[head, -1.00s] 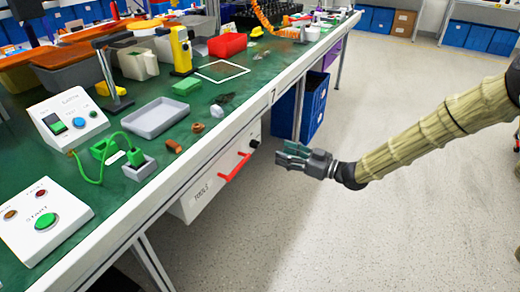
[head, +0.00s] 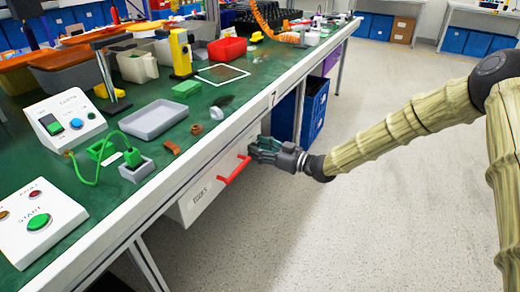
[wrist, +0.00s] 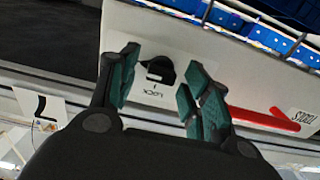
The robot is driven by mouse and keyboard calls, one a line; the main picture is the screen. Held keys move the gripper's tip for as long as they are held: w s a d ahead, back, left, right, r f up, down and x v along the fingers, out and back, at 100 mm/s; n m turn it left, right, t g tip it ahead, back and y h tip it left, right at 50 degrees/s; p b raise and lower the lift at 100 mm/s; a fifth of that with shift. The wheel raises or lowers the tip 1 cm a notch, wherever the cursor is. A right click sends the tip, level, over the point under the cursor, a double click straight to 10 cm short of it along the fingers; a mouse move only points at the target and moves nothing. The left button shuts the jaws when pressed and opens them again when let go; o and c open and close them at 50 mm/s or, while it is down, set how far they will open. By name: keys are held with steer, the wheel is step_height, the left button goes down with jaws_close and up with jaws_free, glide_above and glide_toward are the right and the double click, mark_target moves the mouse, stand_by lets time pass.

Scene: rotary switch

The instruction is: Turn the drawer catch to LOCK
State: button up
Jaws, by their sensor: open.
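The drawer catch (wrist: 160,71) is a black rotary knob on the white drawer front, seen in the wrist view between my fingers. The word LOCK shows beside it, upside down in this view, with a short mark between. My gripper (wrist: 154,88) is open, with one green-padded finger on each side of the knob; I cannot tell whether either touches it. In the head view my gripper (head: 254,150) is at the right end of the drawer front and hides the catch. The white drawer (head: 203,197) is under the bench and has a red handle (head: 234,170).
The green-topped bench (head: 205,130) has a white front edge just above my gripper. A blue bin (head: 314,108) stands on the floor behind my gripper. The red handle (wrist: 265,118) is close to my right finger in the wrist view. The floor at right is clear.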

steer(key=c, duration=1)
steer(key=shift+c, duration=0.2)
steer(key=shift+n, duration=0.3)
steer(key=n, duration=0.3)
steer(key=shift+n, duration=0.4)
steer(key=n, duration=0.4)
steer(key=shift+s+a+f+n+b, duration=0.1)
steer(key=shift+n+b, duration=0.2)
steer(key=shift+b, duration=0.05)
steer(key=n+b, duration=0.1)
steer(key=n, duration=0.3)
steer(key=shift+f, duration=0.1)
steer(key=shift+n+b, duration=1.05)
steer(key=shift+n, duration=1.35)
